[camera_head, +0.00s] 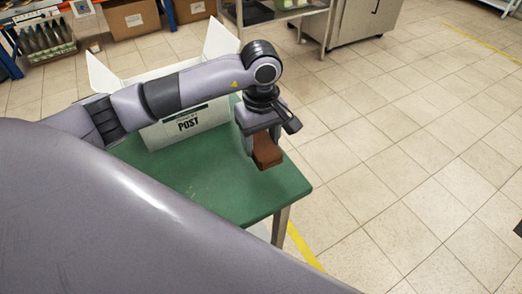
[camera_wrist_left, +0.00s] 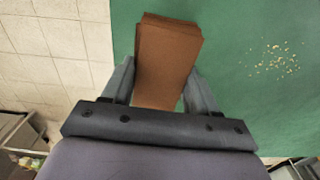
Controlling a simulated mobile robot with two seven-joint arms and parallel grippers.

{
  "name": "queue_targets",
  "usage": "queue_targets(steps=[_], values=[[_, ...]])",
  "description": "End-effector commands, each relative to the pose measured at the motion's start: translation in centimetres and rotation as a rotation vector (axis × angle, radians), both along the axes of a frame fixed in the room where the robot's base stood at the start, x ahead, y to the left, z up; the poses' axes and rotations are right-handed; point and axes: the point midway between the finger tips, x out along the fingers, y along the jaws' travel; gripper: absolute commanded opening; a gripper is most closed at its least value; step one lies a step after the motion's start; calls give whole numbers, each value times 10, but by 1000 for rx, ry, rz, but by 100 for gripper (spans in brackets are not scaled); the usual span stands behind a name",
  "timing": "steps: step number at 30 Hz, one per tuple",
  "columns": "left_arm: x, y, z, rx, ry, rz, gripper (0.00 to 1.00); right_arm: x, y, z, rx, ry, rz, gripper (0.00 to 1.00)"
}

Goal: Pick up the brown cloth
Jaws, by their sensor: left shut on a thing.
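The brown cloth (camera_head: 267,152) is a folded brown block near the right corner of the green table (camera_head: 230,205). My left gripper (camera_head: 260,148) points down over that corner, shut on the cloth. In the left wrist view, the cloth (camera_wrist_left: 167,60) sits between the two fingers of the gripper (camera_wrist_left: 160,80), with the green tabletop behind it. Whether the cloth touches the tabletop is hard to tell. My right gripper is not in view.
A white box marked POST (camera_head: 190,125) with open flaps stands on the table behind my left arm. Pale crumbs (camera_wrist_left: 273,60) lie on the tabletop beside the cloth. Open tiled floor (camera_head: 400,180) lies to the right. Bottles, cardboard boxes and a metal cabinet stand at the back.

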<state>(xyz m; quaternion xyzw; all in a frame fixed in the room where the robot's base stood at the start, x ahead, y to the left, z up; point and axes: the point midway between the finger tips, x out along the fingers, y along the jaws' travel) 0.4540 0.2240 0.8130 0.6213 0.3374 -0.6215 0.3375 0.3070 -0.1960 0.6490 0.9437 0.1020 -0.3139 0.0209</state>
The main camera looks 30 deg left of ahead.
Motion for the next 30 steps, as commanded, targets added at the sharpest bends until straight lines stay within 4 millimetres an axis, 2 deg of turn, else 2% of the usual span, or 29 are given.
queue_targets(steps=[1,3,9,15,21,30], values=[[2,1,16,1,-8,1,29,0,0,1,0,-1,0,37],[1,1,36,1,-8,0,29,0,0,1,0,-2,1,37],[1,0,90,0,-7,0,29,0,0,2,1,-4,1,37],[1,0,127,1,-3,1,29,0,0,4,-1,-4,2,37],[0,0,141,0,-1,1,29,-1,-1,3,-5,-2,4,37],[0,0,144,0,0,2,29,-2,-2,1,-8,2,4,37]])
